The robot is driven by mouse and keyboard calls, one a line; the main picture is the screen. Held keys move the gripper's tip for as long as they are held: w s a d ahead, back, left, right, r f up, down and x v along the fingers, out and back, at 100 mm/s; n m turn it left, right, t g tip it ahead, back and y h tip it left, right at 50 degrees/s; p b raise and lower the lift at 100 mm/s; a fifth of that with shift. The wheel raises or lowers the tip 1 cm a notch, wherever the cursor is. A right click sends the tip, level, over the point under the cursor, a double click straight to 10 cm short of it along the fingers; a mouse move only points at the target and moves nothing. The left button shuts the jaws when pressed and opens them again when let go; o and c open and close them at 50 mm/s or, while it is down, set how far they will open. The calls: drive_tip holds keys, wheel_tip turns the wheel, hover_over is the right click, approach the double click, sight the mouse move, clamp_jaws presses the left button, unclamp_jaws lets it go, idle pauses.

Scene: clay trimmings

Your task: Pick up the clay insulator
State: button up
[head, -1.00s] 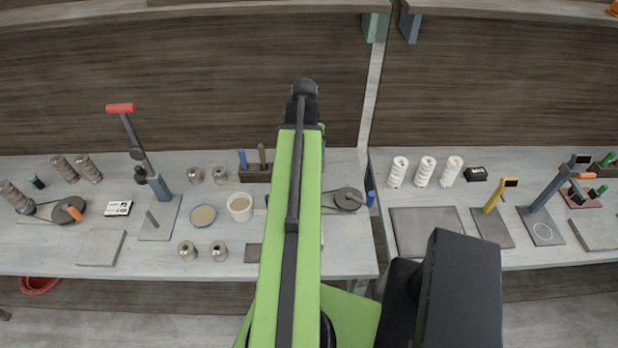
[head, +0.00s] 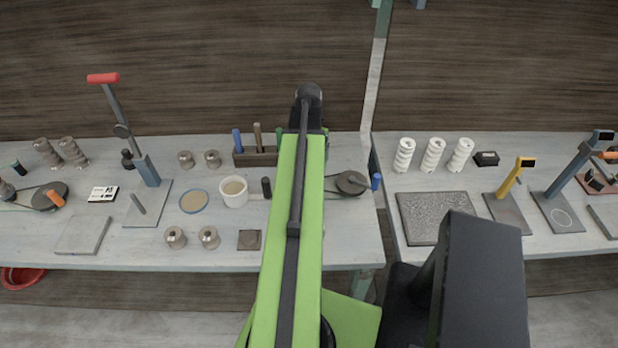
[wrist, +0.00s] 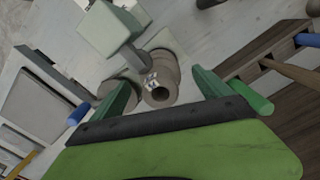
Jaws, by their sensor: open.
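In the wrist view, a brown, hollow, rounded clay piece (wrist: 160,88), which looks like the clay insulator, has its open end and a small white label facing me. My gripper (wrist: 163,80) is open, with one green finger on either side of the piece. I cannot tell whether either finger touches it. In the head view my arm hides this piece and my fingers. Other small brown spool-shaped pieces (head: 175,238) stand on the left bench, and white ribbed insulators (head: 433,155) stand on the right bench.
A pale grey-green device (wrist: 108,32) stands close to the piece in the wrist view. A wooden tool block (head: 256,157) with upright handles, a cup (head: 233,191) and a round wheel (head: 352,183) are near my arm. A red-handled press (head: 148,170) stands further left.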

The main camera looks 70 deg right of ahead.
wheel_tip(320, 180, down, 5)
drive_tip(key=b, duration=0.5)
drive_tip(key=shift+s+d+f, duration=0.1)
drive_tip(key=shift+d+f, duration=0.05)
drive_tip(key=shift+f, duration=0.05)
drive_tip(key=shift+r, duration=0.2)
clamp_jaws()
